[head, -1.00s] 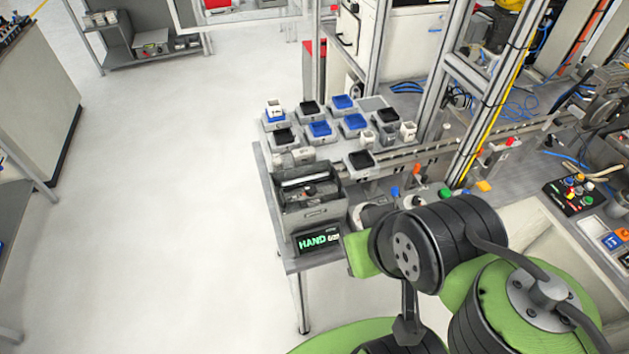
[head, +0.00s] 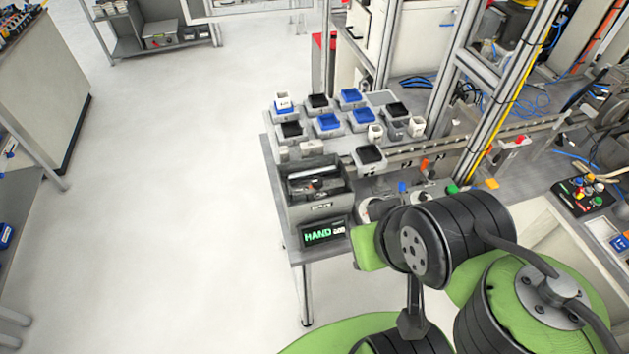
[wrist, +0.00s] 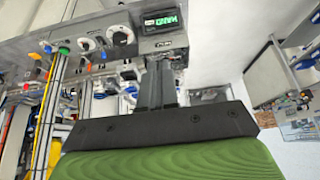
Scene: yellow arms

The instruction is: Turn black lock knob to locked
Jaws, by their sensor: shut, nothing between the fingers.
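My gripper (wrist: 158,85) shows in the wrist view as two dark fingers, closed together and empty. They point at the front of the workbench, just below the box with the green HAND display (wrist: 162,22). Beside it on the panel are two white round dials, one nearer the display (wrist: 121,36) and one farther left (wrist: 86,44). They are small, and I cannot tell which one carries the black lock knob or how it is turned. In the head view my arm hides the gripper and part of the panel.
In the head view the HAND display (head: 324,232) sits at the bench's front corner below a grey bin (head: 317,208). Several small trays stand behind it. Metal posts (head: 455,90) rise at the right. The floor (head: 170,200) at the left is clear.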

